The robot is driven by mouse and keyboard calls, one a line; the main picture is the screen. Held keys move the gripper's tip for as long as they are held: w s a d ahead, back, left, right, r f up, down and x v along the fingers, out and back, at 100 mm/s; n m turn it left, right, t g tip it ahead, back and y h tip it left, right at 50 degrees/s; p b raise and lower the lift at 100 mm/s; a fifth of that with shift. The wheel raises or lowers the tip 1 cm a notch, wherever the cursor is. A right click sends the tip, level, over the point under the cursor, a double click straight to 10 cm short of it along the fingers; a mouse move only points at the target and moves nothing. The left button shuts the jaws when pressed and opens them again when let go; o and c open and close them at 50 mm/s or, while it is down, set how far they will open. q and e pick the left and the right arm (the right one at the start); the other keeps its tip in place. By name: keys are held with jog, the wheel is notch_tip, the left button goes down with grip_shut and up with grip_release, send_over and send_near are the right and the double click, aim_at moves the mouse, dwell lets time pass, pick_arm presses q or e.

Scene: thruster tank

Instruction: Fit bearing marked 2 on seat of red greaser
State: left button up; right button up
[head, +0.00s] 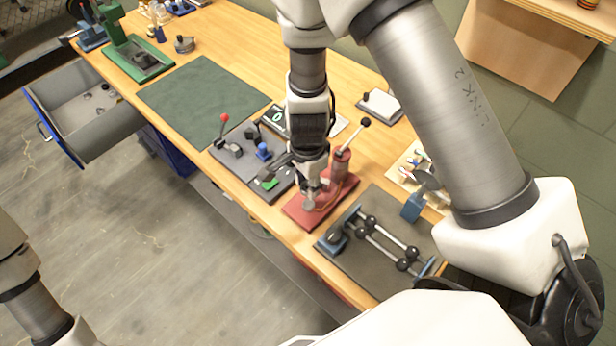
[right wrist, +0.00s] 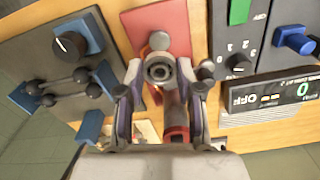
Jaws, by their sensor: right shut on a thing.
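The red greaser (head: 341,164) stands near the front edge of the bench, with a red base plate and a lever with a black knob. My right gripper (head: 310,194) points down over its base plate. In the right wrist view, my right gripper (right wrist: 159,72) is shut on a grey ring-shaped bearing (right wrist: 159,68), held between the fingertips. The red base (right wrist: 152,22) and the greaser's red body (right wrist: 177,128) show behind it. Any mark on the bearing is unreadable. I cannot tell whether the bearing touches the seat. My left gripper is out of view.
Right of the greaser is a dark panel (head: 368,262) with rods and black balls. Left are a grey panel (head: 246,167) with a red-knobbed lever and a display box (right wrist: 268,96) reading OFF. A green mat (head: 203,100) lies clear. A blue drawer (head: 82,121) stands open.

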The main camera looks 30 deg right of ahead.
aim_at(308, 204)
jog(key=f+b, duration=0.2)
jog(key=shift+d+f, duration=0.25)
jog(key=shift+f, duration=0.05)
jog(key=shift+a+f+b, duration=0.15)
jog(key=shift+f+b, duration=0.75)
jog(key=shift+b, duration=0.1)
jog(key=shift+f+b, duration=0.7)
jog(key=shift+f, duration=0.2)
jog(key=o, duration=1.2)
jog(key=shift+r, duration=0.1)
